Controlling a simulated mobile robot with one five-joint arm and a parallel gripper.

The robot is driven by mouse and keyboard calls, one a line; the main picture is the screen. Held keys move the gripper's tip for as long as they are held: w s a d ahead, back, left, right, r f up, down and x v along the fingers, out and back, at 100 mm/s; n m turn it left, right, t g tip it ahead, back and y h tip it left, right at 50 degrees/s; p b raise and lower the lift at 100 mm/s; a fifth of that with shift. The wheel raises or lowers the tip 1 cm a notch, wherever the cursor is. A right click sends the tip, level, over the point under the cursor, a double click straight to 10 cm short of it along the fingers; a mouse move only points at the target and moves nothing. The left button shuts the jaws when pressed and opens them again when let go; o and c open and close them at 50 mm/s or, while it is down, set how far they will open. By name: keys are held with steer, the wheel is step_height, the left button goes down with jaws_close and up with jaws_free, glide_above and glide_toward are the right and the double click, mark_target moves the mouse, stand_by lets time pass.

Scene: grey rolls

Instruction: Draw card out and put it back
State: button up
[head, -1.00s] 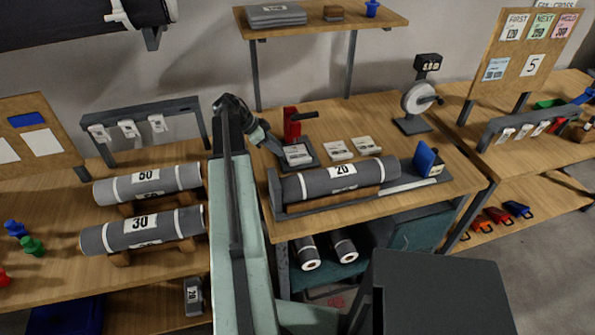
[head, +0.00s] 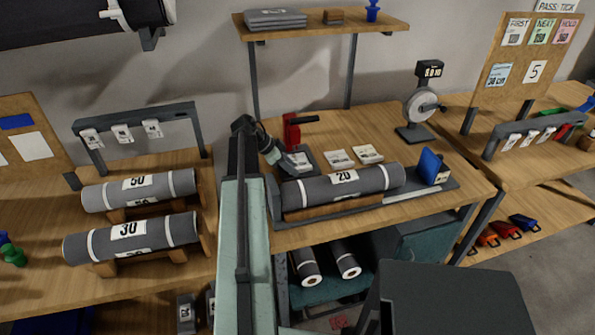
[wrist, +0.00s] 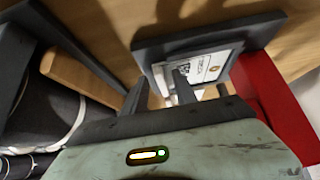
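A white card (head: 301,161) with print lies in the dark tray of a red press (head: 291,130) on the middle bench. My gripper (head: 281,162) reaches down at the left side of this tray. In the wrist view my gripper (wrist: 160,90) has two dark fingers apart, with a gap between them. The card (wrist: 208,66) lies just beyond the fingers, and one fingertip overlaps its near edge in the picture. I cannot tell whether it touches. The red press (wrist: 268,100) stands close at the right.
Two more cards (head: 338,159) (head: 368,154) lie right of the tray. A grey roll (head: 343,184) marked 20 lies in a cradle in front. A blue block (head: 431,166) stands at its right end. A gauge (head: 420,104) stands behind.

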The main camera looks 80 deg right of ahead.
steer(key=shift+f, duration=0.1)
jaws_close()
steer(key=shift+r, duration=0.2)
stand_by(0.3)
steer(key=shift+s+a, duration=0.1)
steer(key=shift+s+a+r+p, duration=0.15)
steer(key=shift+s+a, duration=0.15)
steer(key=shift+a, duration=0.35)
steer(key=shift+s+a+p, duration=0.15)
steer(key=shift+s+a, duration=0.1)
steer(key=shift+a, duration=0.4)
steer(key=shift+s+a+r+p, duration=0.15)
steer(key=shift+s+a, duration=0.15)
steer(key=shift+a, duration=0.35)
steer(key=shift+r+p, duration=2.45)
steer(key=shift+p, duration=0.1)
